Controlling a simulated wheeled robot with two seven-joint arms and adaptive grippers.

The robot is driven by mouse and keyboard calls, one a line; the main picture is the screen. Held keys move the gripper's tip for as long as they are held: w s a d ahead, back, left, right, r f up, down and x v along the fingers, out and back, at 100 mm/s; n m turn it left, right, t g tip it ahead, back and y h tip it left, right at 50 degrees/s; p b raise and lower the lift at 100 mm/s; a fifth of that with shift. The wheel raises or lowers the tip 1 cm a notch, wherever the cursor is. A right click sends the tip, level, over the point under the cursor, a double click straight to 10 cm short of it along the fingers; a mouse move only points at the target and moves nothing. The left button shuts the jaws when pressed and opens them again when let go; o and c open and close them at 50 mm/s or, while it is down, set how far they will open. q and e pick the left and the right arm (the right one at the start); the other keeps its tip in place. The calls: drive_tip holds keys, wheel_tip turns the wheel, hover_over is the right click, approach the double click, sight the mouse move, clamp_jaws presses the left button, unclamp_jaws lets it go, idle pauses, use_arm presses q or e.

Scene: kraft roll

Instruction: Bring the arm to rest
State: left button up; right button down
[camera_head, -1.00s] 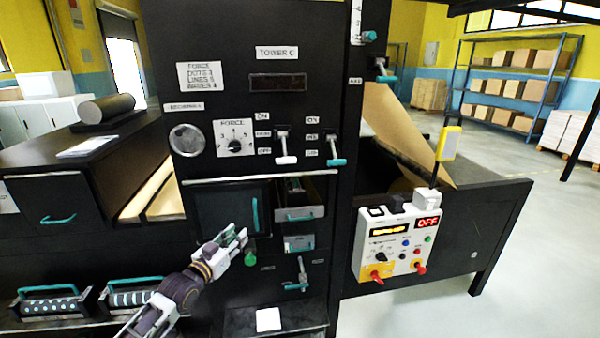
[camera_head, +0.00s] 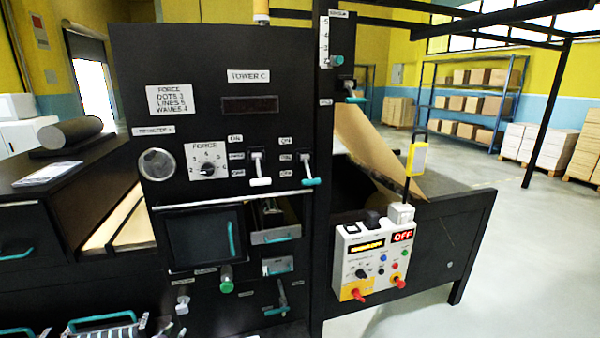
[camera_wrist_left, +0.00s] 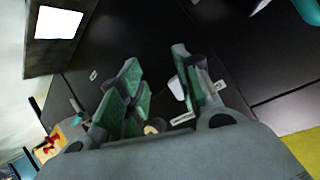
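My left gripper (camera_wrist_left: 156,66) shows in the left wrist view with its green-padded fingers apart. Nothing is clearly held between them. They are in front of a black panel with small white labels, and a small white part (camera_wrist_left: 176,88) shows beside the right finger; whether they touch cannot be told. In the head view, only a small grey piece at the bottom edge may belong to my left arm. My right gripper is in neither view.
The black tower (camera_head: 240,50) carries a FORCE dial (camera_head: 208,160), levers, a green knob (camera_head: 226,285) and a white knob (camera_head: 182,305). A white control box (camera_head: 372,258) with red knobs hangs to its right. Open floor (camera_head: 540,240) lies at the right.

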use_arm(q)
drive_tip(key=s+f+g+y, duration=0.1)
drive_tip(key=s+f+g, duration=0.6)
drive_tip(key=s+f, duration=2.05)
drive_tip(key=s+d+f+g, duration=0.1)
drive_tip(key=s+d+f, duration=0.3)
drive_tip(key=s, duration=0.5)
drive_tip(key=s+d+f+n+g+h, duration=0.1)
drive_tip(key=s+d+f+g, duration=0.1)
drive_tip(key=s+d+f, duration=0.2)
drive_tip(key=s+d+f+g, duration=0.1)
drive_tip(key=s+d+f, duration=0.3)
drive_tip(key=s+d, duration=0.5)
drive_tip(key=s, duration=0.7)
drive_tip(key=shift+d+f+h, duration=0.25)
drive_tip(key=shift+d+h, duration=0.05)
